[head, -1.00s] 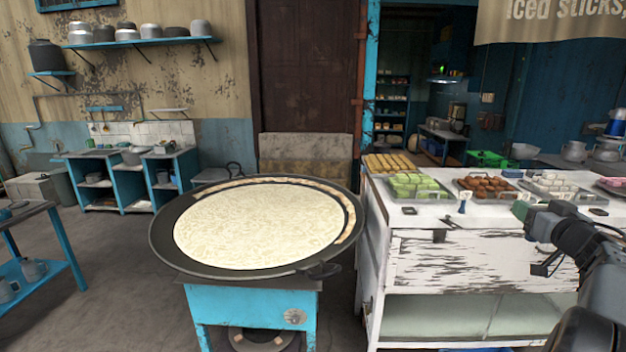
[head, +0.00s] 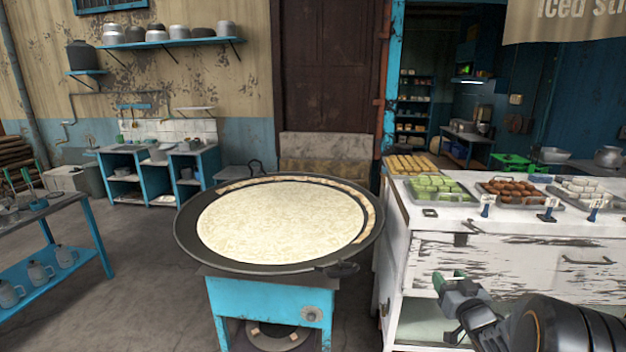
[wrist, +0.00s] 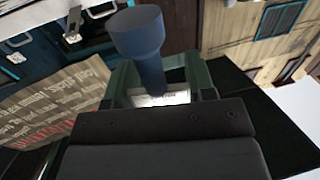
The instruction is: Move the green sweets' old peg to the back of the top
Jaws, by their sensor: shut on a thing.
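The green sweets (head: 437,186) sit in a tray on the white counter (head: 455,222). A small blue peg (head: 487,205) with a pale label stands in front of that tray. My gripper (head: 452,281) is low in front of the counter's front face, below the top. In the wrist view its green fingers are shut on another blue peg (wrist: 138,38), which has a wide round head and a white label (wrist: 162,98) between the fingers. I cannot make out this held peg in the head view, nor read its label.
Brown sweets (head: 512,190) and white sweets (head: 580,187) sit in trays further right, with pegs (head: 548,210) in front. A small dark square (head: 430,212) lies near the counter's left front. A large round pan (head: 282,226) on a blue stand is left of the counter.

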